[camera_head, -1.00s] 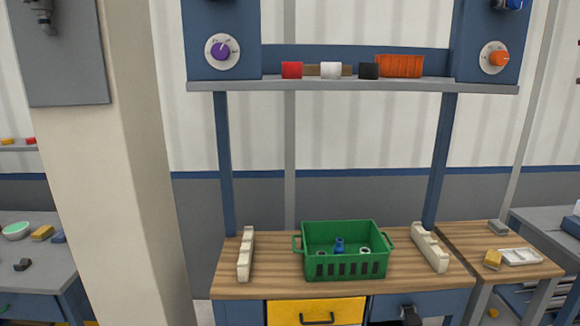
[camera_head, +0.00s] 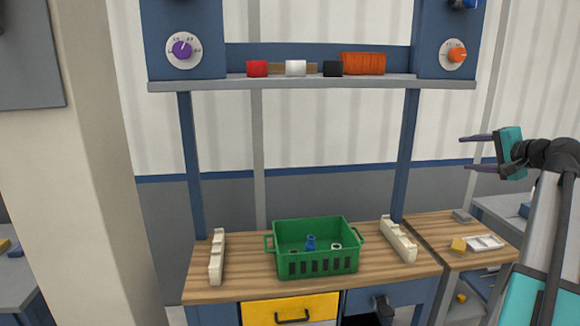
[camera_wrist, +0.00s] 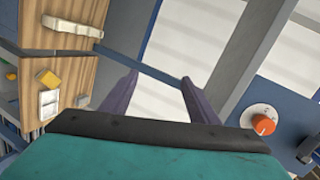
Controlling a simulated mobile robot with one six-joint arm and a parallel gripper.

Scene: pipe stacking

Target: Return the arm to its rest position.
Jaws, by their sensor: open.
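My gripper (camera_head: 466,153) is raised in the air at the right of the head view, to the right of the bench's right post and above the bench top. Its two dark fingers point left and stand apart with nothing between them. In the wrist view my gripper (camera_wrist: 158,80) also shows open and empty, with the pale wall behind the gap. My teal and grey arm runs down to the lower right corner of the head view.
A green crate (camera_head: 315,262) with a blue piece and pale pieces inside stands on the wooden bench (camera_head: 235,280) between two cream racks (camera_head: 217,257) (camera_head: 398,240). A shelf (camera_head: 310,83) spans above. A pillar (camera_head: 80,180) stands left.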

